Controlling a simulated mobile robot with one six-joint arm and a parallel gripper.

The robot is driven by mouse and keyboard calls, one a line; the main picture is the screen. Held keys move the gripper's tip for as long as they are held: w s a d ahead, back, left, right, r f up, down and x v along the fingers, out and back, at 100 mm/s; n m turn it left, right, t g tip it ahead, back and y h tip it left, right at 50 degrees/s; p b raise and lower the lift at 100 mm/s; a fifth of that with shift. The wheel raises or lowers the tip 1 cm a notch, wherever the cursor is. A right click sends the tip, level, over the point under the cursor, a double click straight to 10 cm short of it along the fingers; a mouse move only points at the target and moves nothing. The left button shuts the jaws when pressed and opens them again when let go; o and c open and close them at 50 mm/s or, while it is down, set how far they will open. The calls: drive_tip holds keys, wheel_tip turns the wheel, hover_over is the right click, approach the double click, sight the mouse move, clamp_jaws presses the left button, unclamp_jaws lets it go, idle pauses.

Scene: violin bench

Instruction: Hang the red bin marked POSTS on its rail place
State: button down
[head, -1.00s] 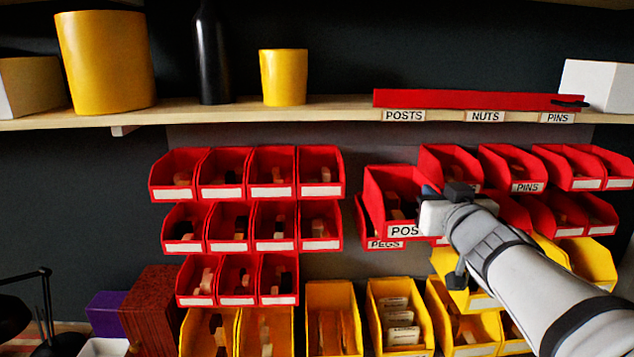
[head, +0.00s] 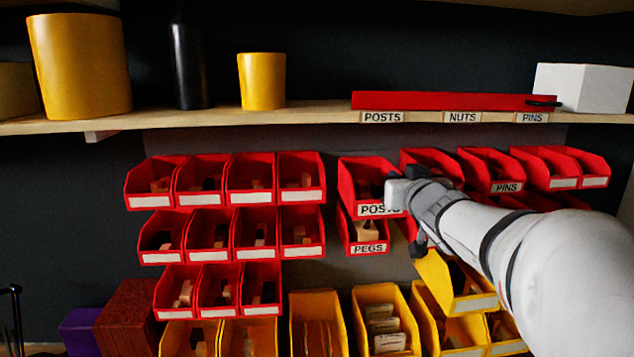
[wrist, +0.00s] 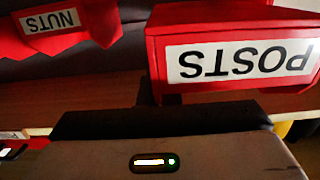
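The red bin marked POSTS (head: 350,183) is at the left end of the right-hand red group, above the PEGS bin (head: 368,247). Its front label sits lower than those of the neighbouring top-row bins, so it looks lower or nearer to me. In the wrist view the POSTS bin (wrist: 160,58) shows upside down, close beyond my gripper. My gripper (head: 392,192) is at its front right edge and seems shut on it; the fingertips are hidden. The rail behind the bin is hidden too, so I cannot tell whether the bin touches it.
A red bin (head: 425,158) stands close on the right, and the PINS bin (head: 507,187) is beyond it. The wrist view shows a NUTS bin (wrist: 50,20). Yellow bins (head: 380,320) are below. A bare grey panel shows left of POSTS. The shelf (head: 215,118) is above.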

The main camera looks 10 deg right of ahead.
sight(383, 163)
drive_tip(key=shift+w+d+b, duration=0.1)
drive_tip(key=shift+w+b, duration=0.3)
drive_tip(key=shift+w, duration=3.4)
drive_tip(key=shift+w+d+p, duration=0.8)
drive_tip(key=shift+d+p, duration=0.1)
drive_tip(key=shift+d, duration=0.05)
drive_tip(key=shift+r, duration=0.1)
drive_tip(key=shift+w+p, duration=0.3)
drive_tip(key=shift+w, duration=1.25)
drive_tip(key=shift+d+f+b, duration=0.1)
drive_tip(key=shift+f+b, duration=0.65)
drive_tip(key=shift+f, duration=0.2)
drive_tip(key=c, duration=1.6)
unclamp_jaws()
drive_tip(key=shift+o, duration=0.2)
